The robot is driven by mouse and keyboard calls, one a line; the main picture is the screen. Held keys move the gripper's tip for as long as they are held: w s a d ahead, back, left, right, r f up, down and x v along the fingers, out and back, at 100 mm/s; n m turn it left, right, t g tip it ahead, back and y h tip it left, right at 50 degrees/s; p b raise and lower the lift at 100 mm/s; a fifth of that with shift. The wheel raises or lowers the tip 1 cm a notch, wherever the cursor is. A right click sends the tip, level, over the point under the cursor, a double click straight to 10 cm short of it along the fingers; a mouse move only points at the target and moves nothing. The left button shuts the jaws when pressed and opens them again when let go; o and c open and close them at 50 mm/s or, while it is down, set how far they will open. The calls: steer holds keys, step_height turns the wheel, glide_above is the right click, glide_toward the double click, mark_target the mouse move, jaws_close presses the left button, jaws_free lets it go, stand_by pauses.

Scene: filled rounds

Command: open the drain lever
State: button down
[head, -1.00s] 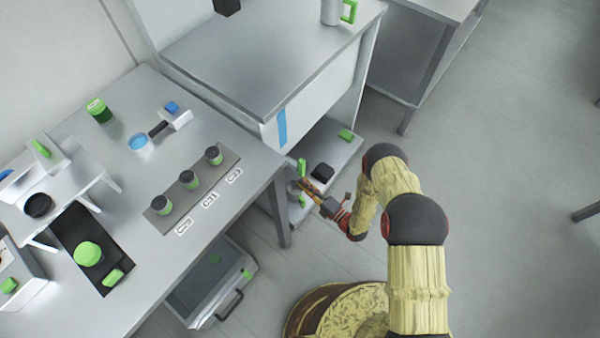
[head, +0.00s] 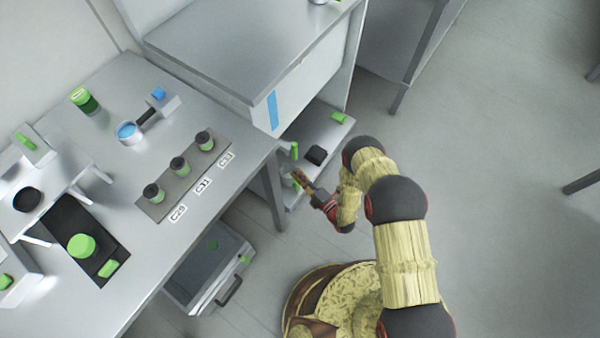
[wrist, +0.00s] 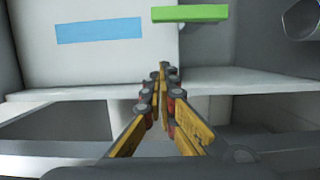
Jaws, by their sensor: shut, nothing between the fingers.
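A green bar, which looks like the drain lever (head: 294,151), stands at the near end of the low shelf under the metal cabinet. In the wrist view a green bar (wrist: 190,13) lies level across the top, in front of a pale panel; I take it to be the same lever. My gripper (head: 299,175) is beside the shelf, just below the lever in the head view, and appears apart from it. In the wrist view my gripper (wrist: 163,72) has its fingertips together and empty, below the green bar with a gap between.
A black block (head: 316,155) and a green block (head: 338,118) are on the low shelf. The workbench (head: 125,75) stands left, with several lidded jars on it. A grey case (head: 200,285) is beneath it. Open floor (head: 480,180) lies to the right.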

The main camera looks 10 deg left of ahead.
mark_target(294, 151)
steer(key=w+a+b, duration=0.3)
steer(key=w+a, duration=0.1)
steer(key=w, duration=0.4)
stand_by(0.4)
